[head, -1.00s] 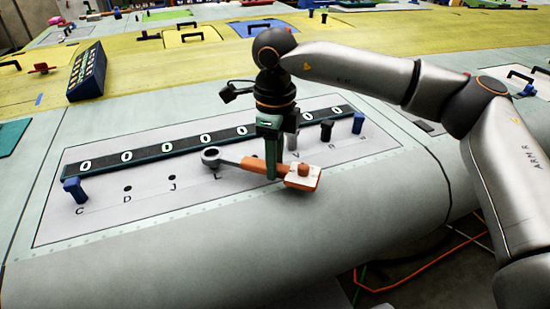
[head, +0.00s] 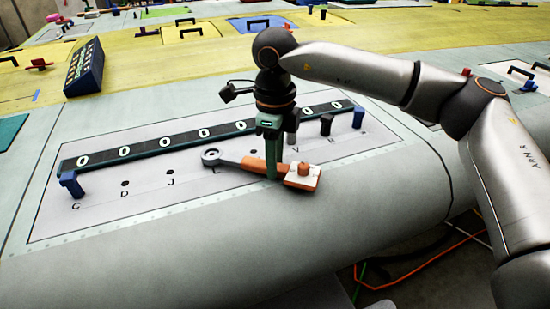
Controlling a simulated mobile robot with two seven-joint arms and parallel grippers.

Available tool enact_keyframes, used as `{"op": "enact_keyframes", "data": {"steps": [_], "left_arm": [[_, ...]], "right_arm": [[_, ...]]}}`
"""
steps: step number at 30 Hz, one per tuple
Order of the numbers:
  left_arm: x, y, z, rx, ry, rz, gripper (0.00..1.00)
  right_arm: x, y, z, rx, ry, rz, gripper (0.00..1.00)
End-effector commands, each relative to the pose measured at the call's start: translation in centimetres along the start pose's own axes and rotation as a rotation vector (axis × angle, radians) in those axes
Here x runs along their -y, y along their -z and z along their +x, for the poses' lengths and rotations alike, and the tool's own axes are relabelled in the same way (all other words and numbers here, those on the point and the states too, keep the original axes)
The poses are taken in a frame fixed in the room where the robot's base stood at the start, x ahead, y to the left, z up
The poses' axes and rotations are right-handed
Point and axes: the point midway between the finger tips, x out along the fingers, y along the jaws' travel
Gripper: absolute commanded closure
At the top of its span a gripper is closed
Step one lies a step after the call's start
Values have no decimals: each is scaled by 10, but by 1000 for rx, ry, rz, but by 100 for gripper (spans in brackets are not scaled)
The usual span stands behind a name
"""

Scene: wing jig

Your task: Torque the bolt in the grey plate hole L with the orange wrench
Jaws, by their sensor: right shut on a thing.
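My right gripper (head: 271,165) is shut on the orange handle of the wrench (head: 253,163). The wrench points left, with its grey ring head (head: 210,157) at the spot of hole L on the grey plate (head: 120,208). The head covers the hole, so I cannot see a bolt there or tell whether the ring sits around one. A white-and-orange block (head: 303,174) is at the wrench's right end. My left gripper is not in view.
A dark strip with several zero readouts (head: 124,152) runs behind the holes. A blue bolt-like piece (head: 71,183) stands at C; a black one (head: 326,124) and a blue one (head: 357,119) stand at the right. The plate's front is clear.

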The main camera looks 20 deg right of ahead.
Motion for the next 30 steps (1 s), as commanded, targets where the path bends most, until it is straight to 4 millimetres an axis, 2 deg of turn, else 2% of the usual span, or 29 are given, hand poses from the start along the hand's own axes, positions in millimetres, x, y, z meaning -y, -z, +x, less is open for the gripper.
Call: {"op": "enact_keyframes", "data": {"steps": [11,24,30], "left_arm": [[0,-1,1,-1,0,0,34],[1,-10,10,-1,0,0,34],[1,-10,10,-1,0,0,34]], "right_arm": [[-1,0,1,3,1,6,100],[-27,-3,4,3,1,188,100],[-29,-4,3,3,1,212,100]]}}
